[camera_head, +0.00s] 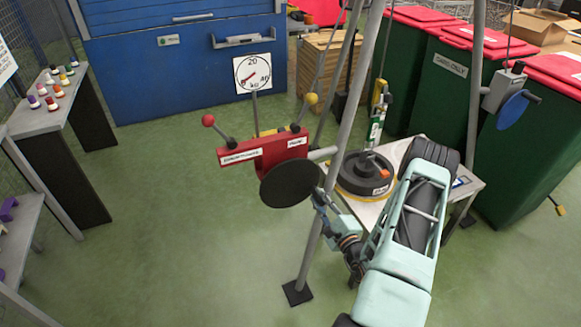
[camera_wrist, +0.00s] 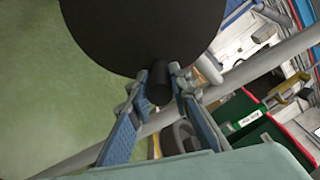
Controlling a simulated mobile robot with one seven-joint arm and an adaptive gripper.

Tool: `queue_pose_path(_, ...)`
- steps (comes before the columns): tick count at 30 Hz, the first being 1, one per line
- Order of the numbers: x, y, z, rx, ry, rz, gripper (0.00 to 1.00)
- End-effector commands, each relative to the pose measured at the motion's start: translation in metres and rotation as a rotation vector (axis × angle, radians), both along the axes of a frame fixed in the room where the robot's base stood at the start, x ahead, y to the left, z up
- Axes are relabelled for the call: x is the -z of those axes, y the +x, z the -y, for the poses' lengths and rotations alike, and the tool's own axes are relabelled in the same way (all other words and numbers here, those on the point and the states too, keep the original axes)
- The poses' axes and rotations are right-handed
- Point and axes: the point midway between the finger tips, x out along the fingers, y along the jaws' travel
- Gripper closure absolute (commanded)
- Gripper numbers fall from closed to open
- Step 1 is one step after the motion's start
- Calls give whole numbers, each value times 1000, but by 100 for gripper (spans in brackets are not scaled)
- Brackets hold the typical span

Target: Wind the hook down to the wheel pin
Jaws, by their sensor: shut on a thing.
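My gripper (camera_head: 324,203) is shut on the dark handle (camera_wrist: 160,85) of a black disc, a hand wheel (camera_head: 290,184). In the wrist view the blue-grey fingers stand either side of the handle, under the large disc (camera_wrist: 145,30). The disc is on the front of a red winch box (camera_head: 268,150) by a tripod leg. A yellow and green hook block (camera_head: 378,108) hangs on a line over a black wheel (camera_head: 362,174) lying on a small table (camera_head: 462,187). The hook's tip and the wheel pin are too small to tell apart or whether they touch.
Grey tripod legs (camera_head: 340,130) stand close to my arm. A round dial (camera_head: 253,74) and two levers with red and yellow knobs rise over the winch. A second winch with a blue wheel (camera_head: 512,108) is at the right, before green bins (camera_head: 440,75).

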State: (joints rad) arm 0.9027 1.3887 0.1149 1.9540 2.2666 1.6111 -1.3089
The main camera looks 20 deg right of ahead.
Motion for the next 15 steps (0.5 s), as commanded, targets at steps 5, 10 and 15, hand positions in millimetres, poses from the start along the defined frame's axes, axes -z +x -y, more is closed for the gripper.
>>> queue_pose_path(5, -12, 1, 7, 7, -86, 9, 100)
queue_pose_path(10, -17, 1, 9, 7, -155, 9, 100)
queue_pose_path(15, -18, 1, 10, 7, -181, 9, 100)
